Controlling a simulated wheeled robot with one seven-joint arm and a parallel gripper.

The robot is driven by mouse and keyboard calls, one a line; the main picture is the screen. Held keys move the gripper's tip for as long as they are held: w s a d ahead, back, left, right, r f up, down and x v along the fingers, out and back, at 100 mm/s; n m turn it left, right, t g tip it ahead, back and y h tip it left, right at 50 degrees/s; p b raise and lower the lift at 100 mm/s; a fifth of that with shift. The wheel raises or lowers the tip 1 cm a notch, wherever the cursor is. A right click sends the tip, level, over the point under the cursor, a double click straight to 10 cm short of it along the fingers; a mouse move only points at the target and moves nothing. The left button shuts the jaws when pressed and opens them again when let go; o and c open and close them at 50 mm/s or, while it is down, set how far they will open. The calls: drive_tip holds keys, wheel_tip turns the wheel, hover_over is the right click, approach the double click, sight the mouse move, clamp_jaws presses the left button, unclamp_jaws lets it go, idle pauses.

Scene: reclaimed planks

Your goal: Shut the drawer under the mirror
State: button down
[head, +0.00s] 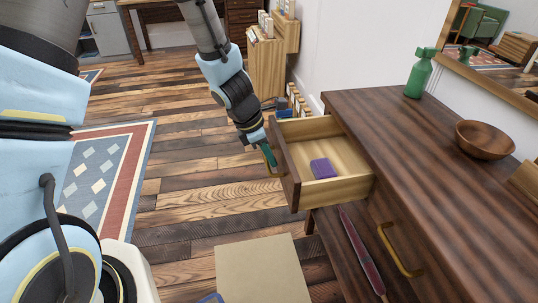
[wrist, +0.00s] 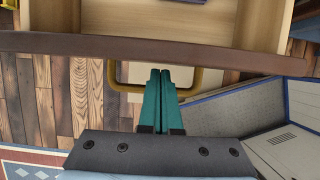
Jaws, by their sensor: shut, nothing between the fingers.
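The open drawer (head: 345,187) juts out from the dark wooden dresser (head: 410,130), below the mirror (head: 500,75) on the wall. A purple block (head: 322,168) lies inside it. My gripper (head: 269,156) is at the outer side of the drawer front (head: 287,170). In the wrist view, the closed teal fingers (wrist: 160,74) point at the drawer front (wrist: 60,43), within the span of its brass handle (wrist: 192,88). They hold nothing. I cannot tell whether the fingertips touch the front or handle. The drawer's inside (wrist: 130,18) shows beyond the front.
A second dresser drawer with a brass handle (head: 400,255) is closed. A green bottle (head: 419,75) and wooden bowl (head: 484,139) stand on top. A long purple-red item (head: 362,253) lies below the open drawer. A tan box (head: 262,270) is in front.

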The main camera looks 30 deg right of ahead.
drive_tip(key=shift+s+d+r+p, duration=0.15)
drive_tip(key=shift+s+d+p, duration=0.05)
drive_tip(key=shift+d+p, duration=0.25)
drive_tip(key=p, duration=1.2)
hover_over(338, 165)
drive_tip(key=a, duration=0.2)
drive_tip(key=shift+w+d, duration=0.2)
drive_tip(key=shift+w, duration=0.05)
drive_tip(key=shift+s+d+p, duration=0.2)
drive_tip(key=shift+d+p, duration=0.1)
drive_tip(key=shift+d, duration=0.35)
drive_tip(key=shift+s, duration=0.1)
